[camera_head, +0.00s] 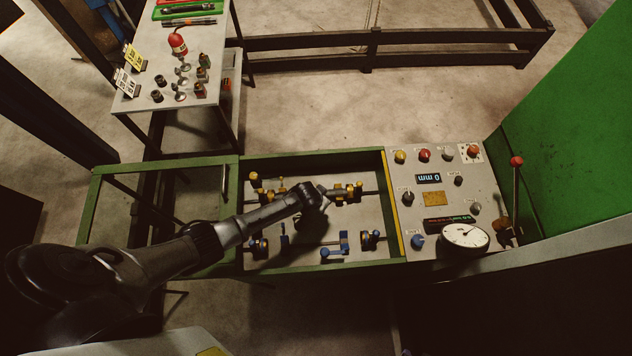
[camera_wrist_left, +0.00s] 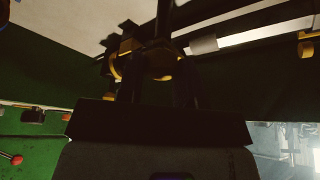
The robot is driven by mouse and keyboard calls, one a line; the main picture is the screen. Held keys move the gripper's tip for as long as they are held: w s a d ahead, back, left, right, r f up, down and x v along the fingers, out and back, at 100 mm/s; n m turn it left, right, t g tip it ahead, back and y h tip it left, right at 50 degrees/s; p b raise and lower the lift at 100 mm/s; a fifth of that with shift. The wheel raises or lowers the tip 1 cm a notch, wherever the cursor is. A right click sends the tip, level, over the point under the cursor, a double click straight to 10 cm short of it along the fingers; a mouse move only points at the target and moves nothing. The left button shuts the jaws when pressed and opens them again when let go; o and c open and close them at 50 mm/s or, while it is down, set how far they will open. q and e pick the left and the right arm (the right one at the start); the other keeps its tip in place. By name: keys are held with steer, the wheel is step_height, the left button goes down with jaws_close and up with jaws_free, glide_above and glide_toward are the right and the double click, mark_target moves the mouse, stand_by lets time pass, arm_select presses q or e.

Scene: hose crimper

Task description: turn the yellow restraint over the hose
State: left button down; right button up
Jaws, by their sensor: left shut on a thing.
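My left gripper (camera_head: 325,193) reaches into the green-framed crimper bed from the left. In the left wrist view the gripper (camera_wrist_left: 160,72) is shut on a dark and yellow part, which I take to be the yellow restraint (camera_wrist_left: 162,64). Its shape is mostly hidden by shadow and the fingers. In the head view, yellow fittings (camera_head: 345,193) sit just right of the gripper along the back row, with others (camera_head: 256,179) to the left. The hose seems to run through this row as a grey length, and a pale section (camera_wrist_left: 203,45) shows in the wrist view. I cannot tell whether the restraint lies over it.
Blue fittings (camera_head: 335,249) stand in the front row of the bed. A control panel (camera_head: 440,183) with knobs and a gauge (camera_head: 465,236) is at the right, beside a red-topped lever (camera_head: 516,162). A side table (camera_head: 150,60) holds small parts at the back left.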

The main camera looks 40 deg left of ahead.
stand_by(0.5)
arm_select(q)
steer(key=c, duration=0.8)
jaws_free()
steer(key=shift+p+v, duration=0.7)
steer(key=shift+v, duration=6.25)
steer(key=shift+d, duration=0.1)
